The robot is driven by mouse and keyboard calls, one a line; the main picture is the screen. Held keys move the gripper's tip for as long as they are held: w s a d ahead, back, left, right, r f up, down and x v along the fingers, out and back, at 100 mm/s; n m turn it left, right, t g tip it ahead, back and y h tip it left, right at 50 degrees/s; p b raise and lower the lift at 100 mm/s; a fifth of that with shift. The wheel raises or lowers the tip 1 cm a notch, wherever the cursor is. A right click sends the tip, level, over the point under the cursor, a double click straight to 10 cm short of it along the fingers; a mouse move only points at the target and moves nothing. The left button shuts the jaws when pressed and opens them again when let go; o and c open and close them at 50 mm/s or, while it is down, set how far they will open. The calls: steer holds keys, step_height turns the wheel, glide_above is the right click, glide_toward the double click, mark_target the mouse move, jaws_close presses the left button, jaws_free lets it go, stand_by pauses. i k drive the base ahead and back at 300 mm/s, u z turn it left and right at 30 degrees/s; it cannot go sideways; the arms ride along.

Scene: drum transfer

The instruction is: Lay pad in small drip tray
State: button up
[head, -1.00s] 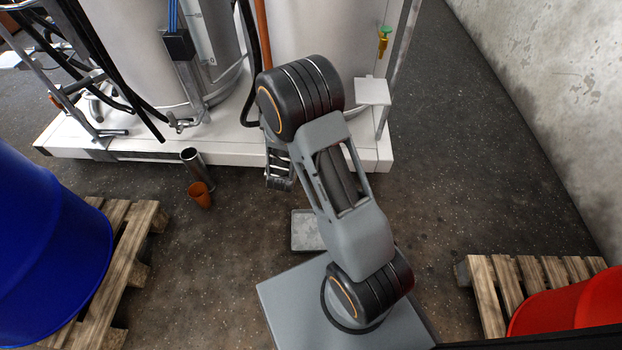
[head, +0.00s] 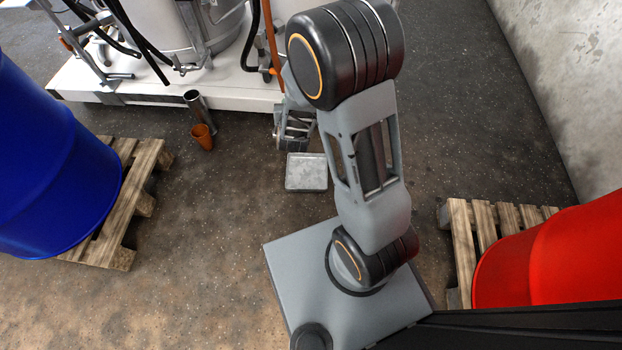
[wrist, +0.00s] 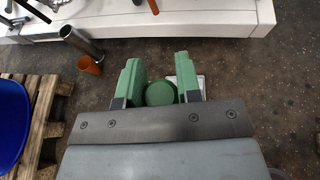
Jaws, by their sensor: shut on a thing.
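A green round thing, apparently the pad (wrist: 160,94), sits between the green fingers of my gripper (wrist: 159,88) in the wrist view. My gripper is shut on it. The small drip tray (head: 306,172) is a shallow, light grey square on the floor in the head view. It looks empty there. In the wrist view only part of the tray (wrist: 201,84) shows, beyond the right finger. In the head view my gripper's fingers and the pad cannot be made out behind the arm. The height of the pad above the floor cannot be told.
An orange cup (head: 203,136) and a metal cylinder (head: 196,104) stand left of the tray. A white plinth (head: 150,88) with large tanks lies behind. A blue drum (head: 50,160) on a pallet is left, a red drum (head: 550,255) right. Floor around the tray is clear.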

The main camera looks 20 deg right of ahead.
mark_target(306, 173)
steer(key=z, duration=2.85)
steer(key=k, duration=1.65)
steer(key=u, duration=1.65)
steer(key=i, duration=0.45)
steer(key=z, duration=0.05)
